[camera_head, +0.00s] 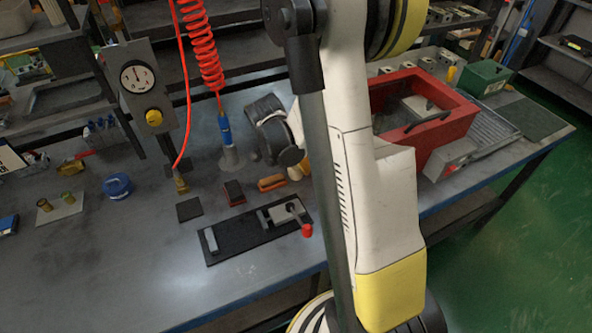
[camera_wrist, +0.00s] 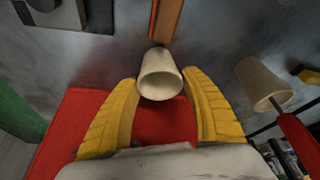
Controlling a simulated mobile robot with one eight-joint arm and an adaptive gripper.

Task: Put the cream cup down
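A cream cup (camera_wrist: 160,75) is between the yellow fingers of my gripper (camera_wrist: 161,82) in the wrist view. The fingertips meet the cup's sides, and the gripper appears shut on it. The cup's wide rim faces the camera. A red surface (camera_wrist: 75,125) shows behind the fingers, and I cannot tell how far it is below the cup. In the head view my arm covers the middle, and I cannot make out the cup or the fingers there.
In the wrist view, another cream tapered piece (camera_wrist: 262,83) is at the right, and a pale piece (camera_wrist: 58,12) is at the upper left. In the head view, a red box (camera_head: 455,123) stands on the bench right of my arm. The bench front left (camera_head: 110,270) is clear.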

